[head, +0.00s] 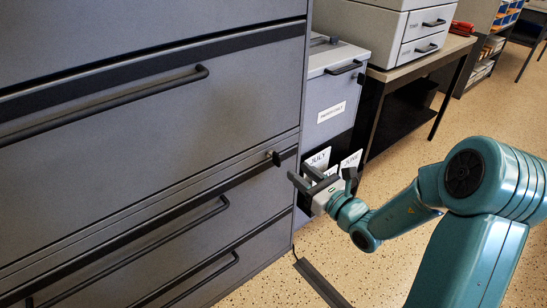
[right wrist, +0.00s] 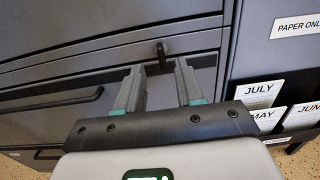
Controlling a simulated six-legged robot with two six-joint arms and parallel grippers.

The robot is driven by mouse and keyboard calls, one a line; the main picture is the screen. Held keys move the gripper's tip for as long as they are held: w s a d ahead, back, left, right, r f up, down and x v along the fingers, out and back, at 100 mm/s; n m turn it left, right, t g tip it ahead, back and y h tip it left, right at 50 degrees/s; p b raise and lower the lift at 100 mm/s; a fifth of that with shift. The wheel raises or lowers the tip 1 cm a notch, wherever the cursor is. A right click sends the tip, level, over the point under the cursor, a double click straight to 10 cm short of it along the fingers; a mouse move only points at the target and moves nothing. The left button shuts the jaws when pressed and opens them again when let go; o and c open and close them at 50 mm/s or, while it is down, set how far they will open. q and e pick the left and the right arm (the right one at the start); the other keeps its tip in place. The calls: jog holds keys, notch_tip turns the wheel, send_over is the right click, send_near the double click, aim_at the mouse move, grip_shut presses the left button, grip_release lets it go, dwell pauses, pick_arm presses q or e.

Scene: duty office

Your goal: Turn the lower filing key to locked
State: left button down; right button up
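A small black key (head: 274,157) sticks out of the right end of a narrow rail on the dark grey filing cabinet (head: 150,130). In the right wrist view the key (right wrist: 161,52) stands upright on the drawer front, just beyond and between my fingertips. My right gripper (head: 299,178) is open and empty, just right of and slightly below the key. In the right wrist view its two grey fingers (right wrist: 158,70) are apart and point at the key, without clear contact. My left gripper is not in view.
Long bar handles (head: 130,98) stick out from the cabinet drawers. A grey bin unit (head: 335,95) with a "PAPER ONLY" label and month cards stands right of the cabinet. A printer (head: 400,30) sits on a table behind. Speckled floor (head: 400,160) is open at the right.

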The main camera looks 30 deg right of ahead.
aim_at(277, 154)
jog(key=w, duration=0.3)
jog(key=w+b, duration=0.1)
jog(key=w, duration=0.2)
jog(key=w+a, duration=0.1)
jog(key=w, duration=0.3)
jog(key=shift+b, duration=0.35)
jog(key=shift+d, duration=0.1)
grip_shut()
